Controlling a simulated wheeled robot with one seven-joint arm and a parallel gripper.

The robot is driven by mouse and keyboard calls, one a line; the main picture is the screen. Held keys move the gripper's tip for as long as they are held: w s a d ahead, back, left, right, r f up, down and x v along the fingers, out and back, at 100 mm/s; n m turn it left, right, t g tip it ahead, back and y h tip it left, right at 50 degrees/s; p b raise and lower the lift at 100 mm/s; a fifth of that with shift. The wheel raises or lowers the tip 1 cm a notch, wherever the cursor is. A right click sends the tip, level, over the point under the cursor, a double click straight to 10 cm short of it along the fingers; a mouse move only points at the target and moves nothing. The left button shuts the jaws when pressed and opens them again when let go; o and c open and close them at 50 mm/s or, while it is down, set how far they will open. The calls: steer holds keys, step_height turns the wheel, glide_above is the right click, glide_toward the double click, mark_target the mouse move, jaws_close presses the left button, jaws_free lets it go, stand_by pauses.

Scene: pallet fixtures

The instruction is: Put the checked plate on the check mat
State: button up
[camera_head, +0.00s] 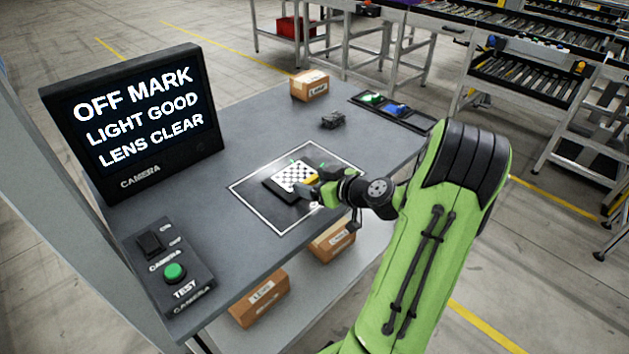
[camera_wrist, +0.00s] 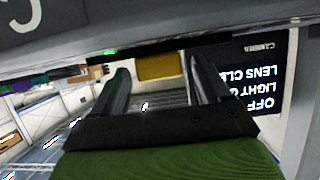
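The checked plate (camera_head: 293,176), a black-and-white checkered board with a dark border, appears to lie inside the white outline of the check mat (camera_head: 258,211). It sits turned relative to that outline. A yellow block (camera_head: 311,180) shows at the plate's right side, beside my gripper (camera_head: 316,189). In the wrist view my gripper (camera_wrist: 160,75) has its fingers spread, with the yellow block (camera_wrist: 160,66) between or just beyond the tips. A gap shows at its left side. My wrist hides the mat's right part.
The monitor (camera_head: 135,120) reads OFF MARK, LIGHT GOOD, LENS CLEAR. A control box with a green TEST button (camera_head: 174,272) stands at front left. A small box (camera_head: 310,86), a dark device (camera_head: 333,120) and a tray (camera_head: 416,120) are at the back. The table's middle left is clear.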

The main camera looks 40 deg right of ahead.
steer(key=shift+r, duration=0.2)
steer(key=p+v, duration=0.1)
steer(key=v, duration=1.1)
steer(key=w+a+g+y, duration=0.1)
steer(key=a, duration=0.2)
steer(key=w+a+n+g, duration=0.1)
steer(key=a, duration=0.2)
steer(key=w+a+n+g+y, duration=0.1)
steer(key=a, duration=0.2)
steer(key=shift+w+a+f+g+y, duration=0.15)
steer(key=shift+w+a+g+y, duration=0.1)
steer(key=shift+a+g+y, duration=0.05)
steer(key=a+g, duration=0.1)
steer(key=a, duration=0.2)
steer(key=a+g, duration=0.1)
steer(key=a, duration=0.1)
steer(key=a+g, duration=0.1)
steer(key=a, duration=0.2)
steer(key=shift+s+a+r+n, duration=0.25)
steer(key=shift+s+a+n, duration=0.05)
steer(key=shift+s+n, duration=0.1)
steer(key=s+a+r+m+g+h, duration=0.1)
steer(key=s+a+r+m+h, duration=0.2)
steer(key=s+a+r, duration=0.2)
steer(key=s+a, duration=0.3)
steer(key=s, duration=0.3)
steer(key=shift+s+a+r, duration=0.15)
steer(key=shift+s+r, duration=0.05)
steer(key=shift+s, duration=0.15)
